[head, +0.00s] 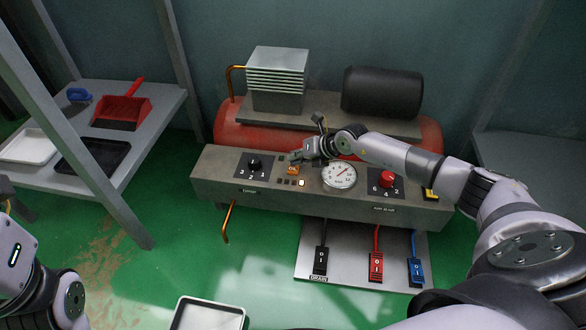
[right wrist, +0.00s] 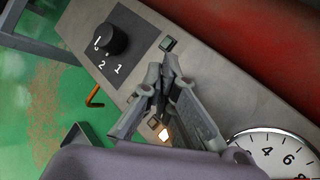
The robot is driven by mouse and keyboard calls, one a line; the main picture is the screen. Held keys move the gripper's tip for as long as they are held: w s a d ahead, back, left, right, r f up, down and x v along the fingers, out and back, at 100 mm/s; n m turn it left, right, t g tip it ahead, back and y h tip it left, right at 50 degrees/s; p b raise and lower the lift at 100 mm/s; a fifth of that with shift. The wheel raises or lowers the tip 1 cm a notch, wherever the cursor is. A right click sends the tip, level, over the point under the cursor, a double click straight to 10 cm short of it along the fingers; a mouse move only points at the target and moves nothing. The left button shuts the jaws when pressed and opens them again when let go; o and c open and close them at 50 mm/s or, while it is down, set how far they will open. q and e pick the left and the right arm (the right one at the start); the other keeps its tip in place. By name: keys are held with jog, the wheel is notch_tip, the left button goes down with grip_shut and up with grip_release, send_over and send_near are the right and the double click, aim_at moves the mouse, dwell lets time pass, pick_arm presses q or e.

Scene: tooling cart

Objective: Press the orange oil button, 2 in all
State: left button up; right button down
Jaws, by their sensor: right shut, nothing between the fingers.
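The orange oil button (head: 293,170) sits on the front panel of the grey console (head: 225,186), between the black dial and the round gauge. My right gripper (head: 294,157) is shut and empty, with its fingertips just above and behind the button in the head view. I cannot tell if they touch it. In the right wrist view the closed fingers (right wrist: 168,62) point at the panel and the orange button is hidden behind them. A row of small square lamps lies below the button; one lamp (head: 302,183) is lit pale. My left gripper is out of view.
A black dial (head: 254,163), a pressure gauge (head: 339,175) and a red knob (head: 387,177) share the console. Behind stands a red tank (head: 228,122). Below are several switches on a grey plate (head: 342,270). A shelf with a red dustpan (head: 122,110) is left.

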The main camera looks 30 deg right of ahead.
jog(key=shift+f, duration=0.1)
dwell(0.3)
jog(key=shift+f, duration=0.3)
jog(key=shift+f, duration=0.15)
dwell(0.3)
